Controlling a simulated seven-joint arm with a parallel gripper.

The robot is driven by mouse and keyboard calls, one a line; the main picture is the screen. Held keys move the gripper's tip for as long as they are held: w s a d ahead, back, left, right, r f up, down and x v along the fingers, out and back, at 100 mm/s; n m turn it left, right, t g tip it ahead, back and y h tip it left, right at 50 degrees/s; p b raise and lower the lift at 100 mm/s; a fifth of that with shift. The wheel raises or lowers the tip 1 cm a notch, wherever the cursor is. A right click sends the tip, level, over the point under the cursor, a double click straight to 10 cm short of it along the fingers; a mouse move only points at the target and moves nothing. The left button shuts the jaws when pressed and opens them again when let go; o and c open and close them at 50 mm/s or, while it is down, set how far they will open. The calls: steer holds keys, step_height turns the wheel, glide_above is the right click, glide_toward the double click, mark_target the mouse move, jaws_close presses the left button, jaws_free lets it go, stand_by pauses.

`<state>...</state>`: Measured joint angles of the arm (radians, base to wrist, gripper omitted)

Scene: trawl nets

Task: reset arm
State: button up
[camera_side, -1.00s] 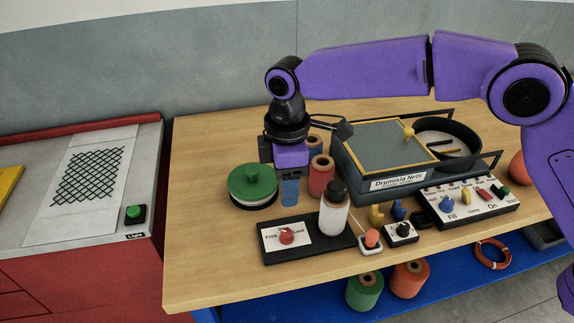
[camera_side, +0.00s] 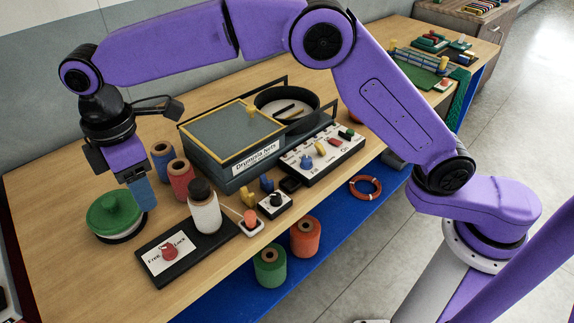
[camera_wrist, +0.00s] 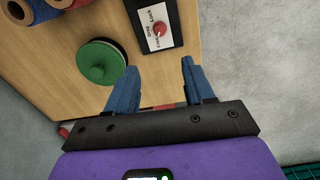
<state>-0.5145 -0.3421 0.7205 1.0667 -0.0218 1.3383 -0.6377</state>
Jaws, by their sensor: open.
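My gripper (camera_side: 143,194) hangs fingers-down over the left part of the wooden table in the side view, close to a round green-topped drum (camera_side: 114,211). In the wrist view its two blue fingers (camera_wrist: 157,78) stand well apart with nothing between them. The green drum (camera_wrist: 101,62) lies just beyond the left finger there, and I see no contact. A black panel with a red knob (camera_side: 170,254) marked Free and Lock is to the right of the drum in the side view.
Blue (camera_side: 162,159) and red (camera_side: 181,178) spools and a white bottle with a dark cap (camera_side: 204,208) stand near my gripper. A grey box labelled Drumrala Nets (camera_side: 233,140) and a switch panel (camera_side: 322,157) are further right. A blue lower shelf (camera_side: 335,216) holds more spools.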

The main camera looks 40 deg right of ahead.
steer(key=s+d+m, duration=0.1)
steer(key=s+d, duration=0.8)
steer(key=d, duration=0.3)
steer(key=s+d+f+m, duration=0.1)
steer(key=s+d+m, duration=0.1)
steer(key=s+d, duration=0.7)
steer(key=s+d+f+m, duration=0.1)
steer(key=s+d, duration=0.8)
steer(key=d, duration=0.7)
steer(key=shift+s+d+m, duration=0.2)
steer(key=shift+d+m, duration=0.1)
